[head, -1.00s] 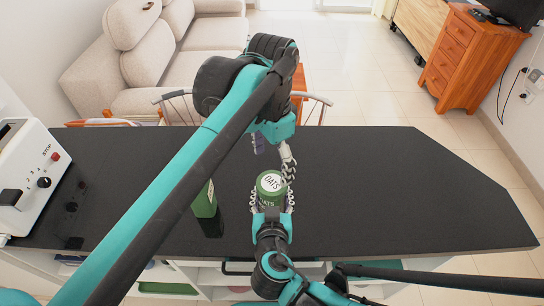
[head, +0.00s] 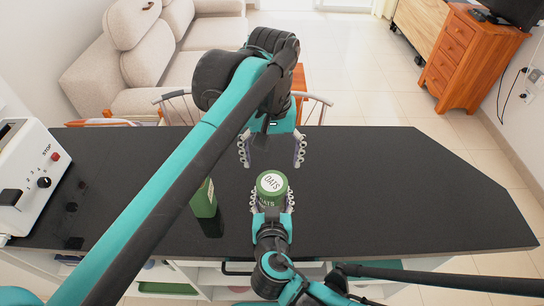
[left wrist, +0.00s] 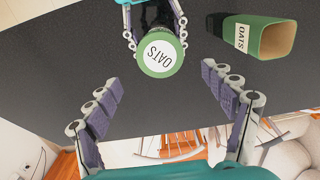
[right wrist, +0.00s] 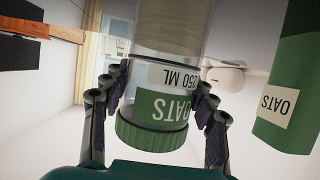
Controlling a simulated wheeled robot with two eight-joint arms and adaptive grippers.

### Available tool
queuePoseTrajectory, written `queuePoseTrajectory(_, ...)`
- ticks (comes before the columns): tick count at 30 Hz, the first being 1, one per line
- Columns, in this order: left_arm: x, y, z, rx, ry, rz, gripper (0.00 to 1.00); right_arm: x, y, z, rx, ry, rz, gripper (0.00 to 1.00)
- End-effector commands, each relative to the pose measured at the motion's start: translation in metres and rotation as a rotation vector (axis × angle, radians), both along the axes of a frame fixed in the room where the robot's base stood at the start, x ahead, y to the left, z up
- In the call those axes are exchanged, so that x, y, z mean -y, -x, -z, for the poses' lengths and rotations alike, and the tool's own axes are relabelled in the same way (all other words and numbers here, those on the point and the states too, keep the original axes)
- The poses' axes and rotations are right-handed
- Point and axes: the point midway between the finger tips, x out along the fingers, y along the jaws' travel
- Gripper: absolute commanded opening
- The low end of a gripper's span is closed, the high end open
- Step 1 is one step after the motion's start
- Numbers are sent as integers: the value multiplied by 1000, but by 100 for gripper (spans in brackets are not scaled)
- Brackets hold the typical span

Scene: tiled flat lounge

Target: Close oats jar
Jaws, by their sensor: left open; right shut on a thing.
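The oats jar (head: 268,203) stands upright near the middle of the black counter. In the right wrist view its clear body (right wrist: 165,75) shows oats and a green-and-white label. A green ribbed lid (head: 271,183) marked OATS sits on its top; how tight it is cannot be told. It faces the left wrist camera (left wrist: 160,56). My right gripper (head: 272,199) is shut around the jar's side, below the lid, with a finger on each side. My left gripper (head: 271,163) is open and empty above and beyond the lid, its fingers apart and not touching it.
An open-topped green box (head: 203,202) labelled OATS stands just left of the jar. A white machine (head: 28,175) with knobs is at the counter's left end. The right part of the black counter (head: 410,190) is clear. Chairs and a sofa (head: 165,50) are beyond.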

Motion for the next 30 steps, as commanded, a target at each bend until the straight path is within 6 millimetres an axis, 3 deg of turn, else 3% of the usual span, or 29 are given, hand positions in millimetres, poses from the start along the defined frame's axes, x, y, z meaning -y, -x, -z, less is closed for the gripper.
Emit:
queuePoseTrajectory(16,0,0,70,0,0,2,83,0,0,0,0,0,0,0)
queuePoseTrajectory(29,0,1,79,0,0,2,83,0,0,0,0,0,0,0)
queuePoseTrajectory(30,0,1,79,0,0,2,75,0,0,0,0,0,0,0)
